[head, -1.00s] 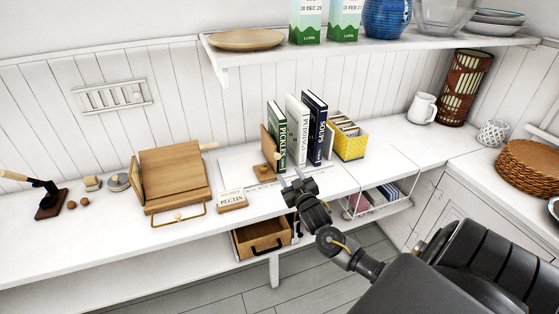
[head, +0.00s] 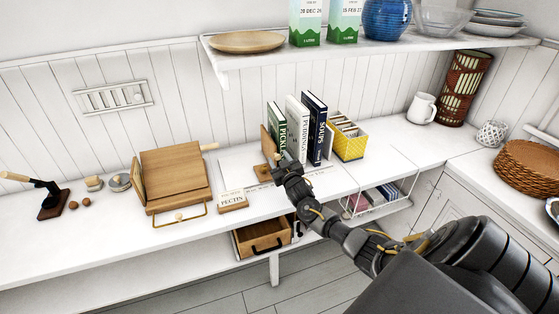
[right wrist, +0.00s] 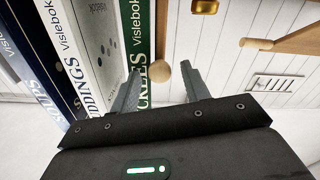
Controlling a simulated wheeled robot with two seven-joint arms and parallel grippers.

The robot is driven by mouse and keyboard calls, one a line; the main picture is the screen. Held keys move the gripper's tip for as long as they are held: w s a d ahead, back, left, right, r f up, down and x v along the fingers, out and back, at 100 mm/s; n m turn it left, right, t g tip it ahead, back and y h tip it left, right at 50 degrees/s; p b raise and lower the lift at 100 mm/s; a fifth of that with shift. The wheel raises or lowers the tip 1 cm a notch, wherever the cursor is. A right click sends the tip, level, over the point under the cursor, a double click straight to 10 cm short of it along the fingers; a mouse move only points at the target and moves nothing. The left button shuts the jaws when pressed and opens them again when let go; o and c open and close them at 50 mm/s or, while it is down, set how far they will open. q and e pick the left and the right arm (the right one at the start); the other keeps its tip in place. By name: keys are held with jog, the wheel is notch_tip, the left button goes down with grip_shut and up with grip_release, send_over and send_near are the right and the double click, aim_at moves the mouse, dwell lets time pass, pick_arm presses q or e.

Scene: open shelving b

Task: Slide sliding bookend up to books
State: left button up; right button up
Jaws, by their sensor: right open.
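The wooden sliding bookend (head: 267,142) stands upright on the counter, just left of the books. Its foot (head: 263,173) lies flat in front. The books are the green Pickles book (head: 280,127), the white Puddings book (head: 296,125) and the dark blue Soups book (head: 316,128), all upright. In the right wrist view the bookend's edge (right wrist: 163,25) is close beside the green book (right wrist: 141,30); I cannot tell if they touch. My right gripper (head: 279,163) is open, its fingers either side of the bookend's round knob (right wrist: 161,70). My left gripper is out of view.
A yellow box of cards (head: 349,143) stands right of the books. A Pectin block (head: 232,202) lies front left, with a wooden stand (head: 173,175) further left. An open drawer (head: 262,238) is below the counter; a shelf (head: 370,50) hangs above.

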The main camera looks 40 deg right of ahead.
grip_shut()
jog(key=shift+d, duration=0.2)
dwell(0.3)
grip_release()
jog(key=shift+s, duration=0.15)
jog(key=b+v, duration=0.1)
jog(key=v, duration=0.9)
jog(key=shift+s, duration=0.3)
jog(key=shift+a, duration=0.2)
